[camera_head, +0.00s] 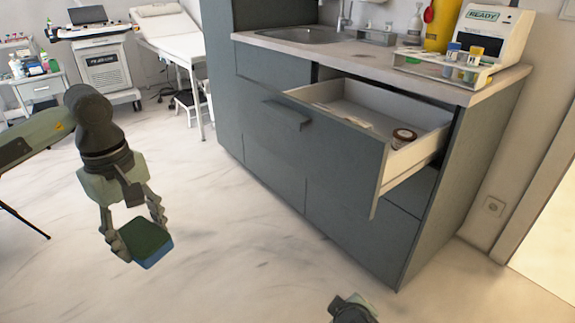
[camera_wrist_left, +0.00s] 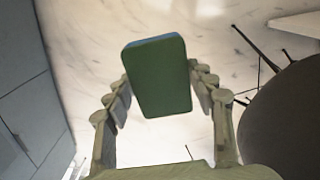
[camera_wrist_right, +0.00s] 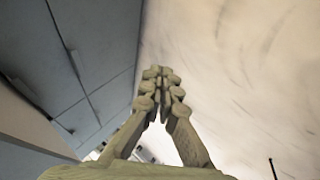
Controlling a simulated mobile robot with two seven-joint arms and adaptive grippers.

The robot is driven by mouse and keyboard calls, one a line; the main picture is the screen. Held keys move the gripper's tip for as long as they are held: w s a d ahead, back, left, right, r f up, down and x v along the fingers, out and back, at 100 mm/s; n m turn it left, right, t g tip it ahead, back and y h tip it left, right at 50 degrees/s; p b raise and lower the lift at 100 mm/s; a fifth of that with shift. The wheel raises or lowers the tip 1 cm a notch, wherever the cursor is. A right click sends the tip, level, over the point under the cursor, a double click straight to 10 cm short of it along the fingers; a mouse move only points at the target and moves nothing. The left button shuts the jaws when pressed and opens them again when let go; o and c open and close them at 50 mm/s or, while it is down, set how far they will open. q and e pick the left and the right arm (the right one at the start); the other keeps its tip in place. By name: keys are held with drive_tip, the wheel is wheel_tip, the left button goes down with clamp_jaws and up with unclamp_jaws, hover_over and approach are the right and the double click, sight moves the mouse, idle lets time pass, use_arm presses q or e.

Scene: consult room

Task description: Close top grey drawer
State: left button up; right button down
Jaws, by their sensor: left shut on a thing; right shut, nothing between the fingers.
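The top grey drawer (camera_head: 335,152) is pulled open at the right part of the grey cabinet, with its bar handle (camera_head: 287,114) on the front. Inside it are a small brown-lidded jar (camera_head: 403,137) and a pale flat item. My left gripper (camera_head: 134,236) is shut on a green and blue sponge-like block (camera_head: 146,243), above the floor, left of the drawer and apart from it. The block also shows in the left wrist view (camera_wrist_left: 160,78). My right gripper (camera_wrist_right: 161,76) is shut and empty; in the head view only a small part of that arm shows at the bottom edge.
The counter (camera_head: 365,62) holds a sink (camera_head: 303,34), a yellow container (camera_head: 442,25), a white device (camera_head: 490,38) and a rack of small cups. An exam couch (camera_head: 169,35) and carts stand at the back left. The floor before the cabinet is clear.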

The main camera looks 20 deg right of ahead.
drive_tip(key=w+a+r+n+t+h, duration=0.1)
drive_tip(key=w+a+r+n+t, duration=0.2)
drive_tip(key=r, duration=0.5)
drive_tip(key=w+a+r+n+t+h, duration=0.1)
drive_tip(key=w+a+r+n+t, duration=0.2)
drive_tip(key=r, duration=0.5)
drive_tip(key=w+a+r+n+t+h, duration=0.1)
drive_tip(key=w+a+r+t, duration=0.1)
drive_tip(key=w+r+t, duration=0.45)
drive_tip(key=w+d+g, duration=0.1)
drive_tip(key=w+d, duration=0.1)
drive_tip(key=w+d+r+g, duration=0.1)
drive_tip(key=w+d, duration=0.1)
drive_tip(key=w, duration=0.1)
drive_tip(key=w+d+r+g+p, duration=0.1)
drive_tip(key=w+d, duration=0.2)
use_arm(q)
drive_tip(key=w+d+r+n, duration=0.1)
drive_tip(key=d+r+n, duration=0.3)
drive_tip(key=d+n, duration=0.3)
drive_tip(key=w+d+r+n, duration=0.1)
drive_tip(key=d+r+n, duration=0.3)
drive_tip(key=d+n, duration=0.3)
drive_tip(key=shift+w+d+r+n, duration=0.2)
drive_tip(key=shift+d+r+n, duration=0.15)
drive_tip(key=shift+n, duration=0.55)
use_arm(e)
drive_tip(key=shift+w+d, duration=0.15)
drive_tip(key=shift+d, duration=0.35)
